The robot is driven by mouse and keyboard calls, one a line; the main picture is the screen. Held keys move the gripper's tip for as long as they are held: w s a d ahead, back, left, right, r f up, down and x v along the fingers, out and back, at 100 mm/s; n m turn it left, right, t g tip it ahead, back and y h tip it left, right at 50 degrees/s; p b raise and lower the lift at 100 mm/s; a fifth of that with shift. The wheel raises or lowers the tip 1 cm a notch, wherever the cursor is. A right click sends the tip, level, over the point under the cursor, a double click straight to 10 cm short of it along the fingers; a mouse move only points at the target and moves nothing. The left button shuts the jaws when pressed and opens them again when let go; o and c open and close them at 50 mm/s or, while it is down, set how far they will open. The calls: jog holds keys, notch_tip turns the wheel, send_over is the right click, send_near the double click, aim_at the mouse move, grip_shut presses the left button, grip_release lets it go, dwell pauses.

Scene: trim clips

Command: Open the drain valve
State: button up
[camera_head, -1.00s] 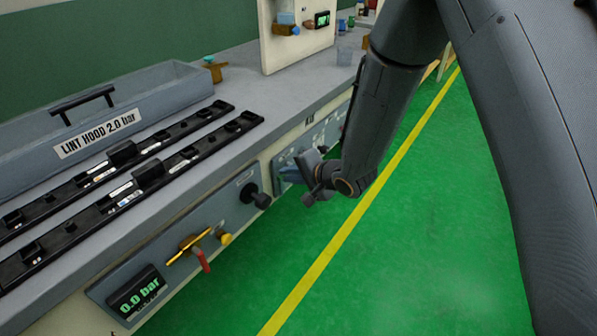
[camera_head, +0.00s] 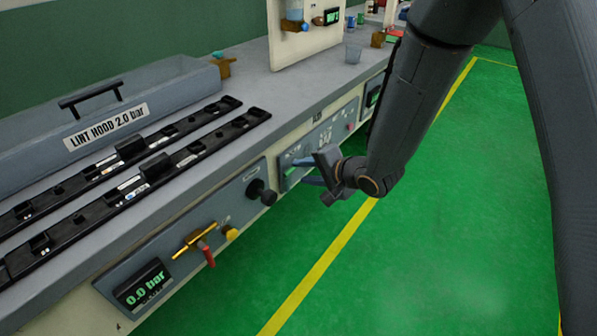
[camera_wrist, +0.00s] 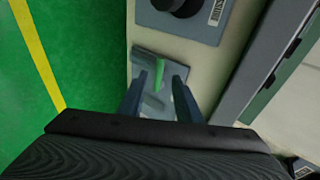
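A brass valve (camera_head: 194,238) with a red lever (camera_head: 207,254) is on the front panel of the bench. The lever hangs down and outward. I cannot read a label that names it the drain valve. A yellow fitting (camera_head: 231,233) sits just right of it.
A black knob (camera_head: 260,192) sticks out between the brass valve and my gripper. A display (camera_head: 143,288) reads 0.0 bar, left of the valve. The lint hood (camera_head: 105,120) and black rails are on the bench top. The green floor (camera_head: 400,260) is clear.

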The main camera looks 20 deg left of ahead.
jog(key=shift+v, duration=1.55)
jog(key=d+r+n+h+p, duration=0.15)
jog(key=d+h, duration=0.25)
jog(key=d, duration=0.8)
jog(key=d+r+n+h, duration=0.1)
jog(key=d+r+h, duration=0.25)
jog(key=d, duration=0.85)
jog(key=s+d+r+n+g+h, duration=0.1)
jog(key=s+d+r+g, duration=0.1)
jog(key=s+d, duration=0.4)
jog(key=s+d+r+n+g+h+p, duration=0.1)
jog(key=s+d+r+g, duration=0.2)
jog(key=s+d, duration=0.3)
jog(key=s, duration=0.5)
jog(key=shift+s+d+r+g, duration=0.2)
jog(key=shift+s+d+g, duration=0.1)
